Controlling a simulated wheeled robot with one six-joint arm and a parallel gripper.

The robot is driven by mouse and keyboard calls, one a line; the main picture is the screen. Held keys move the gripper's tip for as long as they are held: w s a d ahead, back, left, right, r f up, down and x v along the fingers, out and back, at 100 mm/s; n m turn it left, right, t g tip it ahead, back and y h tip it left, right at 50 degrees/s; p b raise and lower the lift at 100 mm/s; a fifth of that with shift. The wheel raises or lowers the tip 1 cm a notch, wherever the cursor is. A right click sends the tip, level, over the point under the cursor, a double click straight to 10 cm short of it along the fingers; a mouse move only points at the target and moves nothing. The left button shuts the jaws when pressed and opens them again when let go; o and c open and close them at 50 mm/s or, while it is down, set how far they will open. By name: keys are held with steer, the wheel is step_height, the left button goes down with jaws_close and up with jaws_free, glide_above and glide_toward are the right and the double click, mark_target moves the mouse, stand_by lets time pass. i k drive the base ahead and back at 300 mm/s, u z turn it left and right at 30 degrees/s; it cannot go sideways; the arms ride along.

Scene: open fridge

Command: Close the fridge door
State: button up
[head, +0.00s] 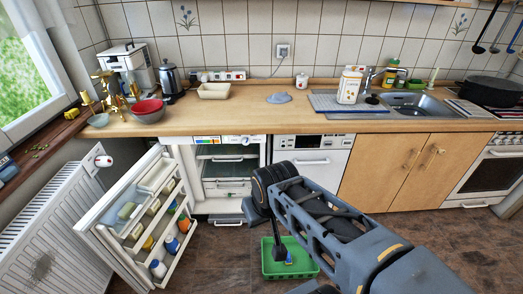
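The fridge (225,172) stands under the counter, left of the dishwasher, with its inside, shelves and drawers showing. Its white door (110,212) stands wide open, swung out to the left and toward me. Bottles and boxes fill the door's inner shelves. My arm reaches in from the lower right, and its end, with my gripper (279,250), points down in front of the fridge, right of the door and apart from it. The fingers are too small and dark to tell whether they are open or shut.
A green crate (268,270) with a small blue item lies on the floor below my gripper. A white radiator (45,225) stands left of the door, close to it. The dishwasher (312,160) is shut. Brown floor is clear between door and crate.

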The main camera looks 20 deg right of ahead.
mark_target(98, 228)
steer(key=z, duration=0.25)
steer(key=k, duration=0.4)
steer(key=u, duration=2.05)
steer(key=i, duration=1.85)
steer(key=z, duration=0.75)
steer(key=i, duration=0.3)
steer(key=z, duration=0.2)
